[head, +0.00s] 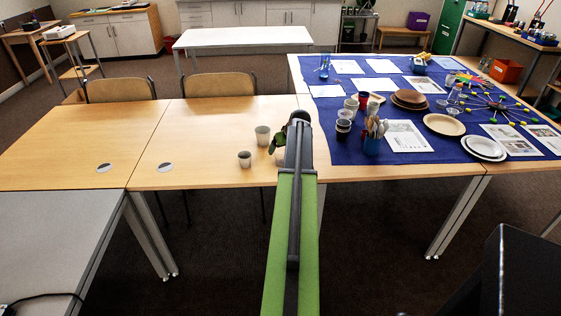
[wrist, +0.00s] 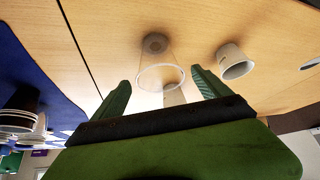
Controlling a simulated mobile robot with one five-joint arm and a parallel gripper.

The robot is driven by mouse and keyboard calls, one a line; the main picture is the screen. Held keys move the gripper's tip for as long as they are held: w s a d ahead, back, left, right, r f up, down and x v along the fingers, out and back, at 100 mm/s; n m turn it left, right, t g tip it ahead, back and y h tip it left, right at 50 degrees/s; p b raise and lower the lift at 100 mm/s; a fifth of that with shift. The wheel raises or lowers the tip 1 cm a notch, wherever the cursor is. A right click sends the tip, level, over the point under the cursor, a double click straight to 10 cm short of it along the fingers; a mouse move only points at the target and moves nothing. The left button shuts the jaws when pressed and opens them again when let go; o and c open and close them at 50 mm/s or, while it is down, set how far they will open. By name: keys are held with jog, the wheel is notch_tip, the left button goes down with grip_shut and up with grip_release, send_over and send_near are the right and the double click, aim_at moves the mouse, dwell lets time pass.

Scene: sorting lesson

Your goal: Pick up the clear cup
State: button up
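The clear cup (wrist: 160,60) is see-through and stands on the wooden table, its rim between my two green fingertips in the wrist view. A gap shows on either side of the rim. My gripper (wrist: 160,78) is open, fingers spread. In the head view my gripper (head: 297,120) is over the table near the blue cloth, and my arm hides part of a pale cup, seemingly the clear one (head: 280,157). A white cup (wrist: 236,62) stands to the right in the wrist view. Another pale cup (wrist: 173,94) shows behind the clear cup, partly hidden.
In the head view, two cups, a taller one (head: 262,135) and a smaller one (head: 244,159), stand left of my gripper. The blue cloth (head: 335,120) at right holds cups, plates and papers. The wooden table (head: 210,120) is clear farther left.

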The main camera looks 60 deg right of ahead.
jog(key=c, duration=1.7)
notch_tip(320, 180, up, 5)
jog(key=p, duration=0.5)
jog(key=shift+r, duration=0.15)
jog(key=shift+s+d+r+p, duration=1)
jog(key=shift+s+d, duration=0.2)
jog(key=shift+s, duration=0.35)
jog(key=shift+s+d+r+p, duration=0.95)
jog(key=shift+s+d, duration=0.3)
jog(key=shift+s, duration=0.3)
jog(key=shift+s+d+r+p, duration=0.9)
jog(key=shift+s+d+p, duration=0.25)
jog(key=shift+s, duration=0.4)
